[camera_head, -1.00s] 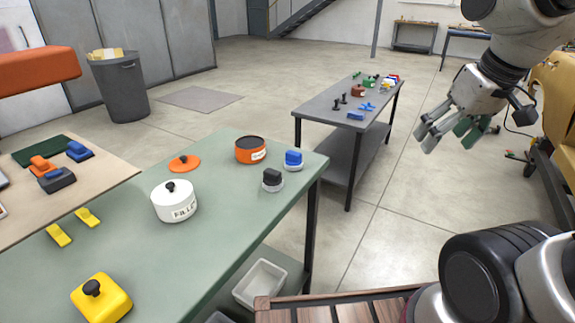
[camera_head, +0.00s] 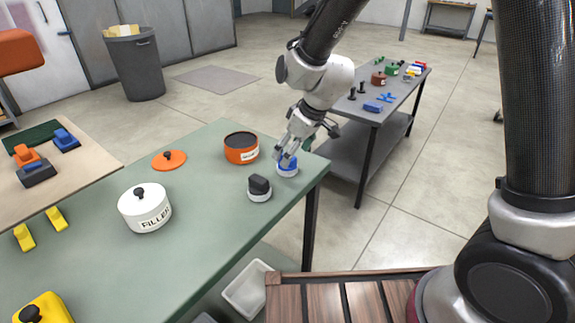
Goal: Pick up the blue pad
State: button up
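A blue pad (camera_head: 286,169) sits on a small white round base near the right end of the green table (camera_head: 215,215). My gripper (camera_head: 291,158) is down at it, with its grey fingers pointing downward and covering the pad's upper part. The fingers look to be over or around the pad. I cannot tell whether they touch it or have closed on it. A similar black pad (camera_head: 259,185) on a white base stands just to the front left.
An orange pot (camera_head: 241,155), an orange lid (camera_head: 169,160) and a white pot labelled FILLER (camera_head: 144,216) stand left of the gripper. More blue pieces (camera_head: 66,140) lie on the left board. A grey table (camera_head: 350,116) stands behind.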

jog(key=x, duration=0.4)
jog(key=shift+f, duration=0.2)
jog(key=c, duration=1.1)
jog(key=shift+o, duration=0.2)
jog(key=shift+r, duration=0.1)
notch_tip(320, 180, up, 10)
jog(key=shift+f, duration=0.1)
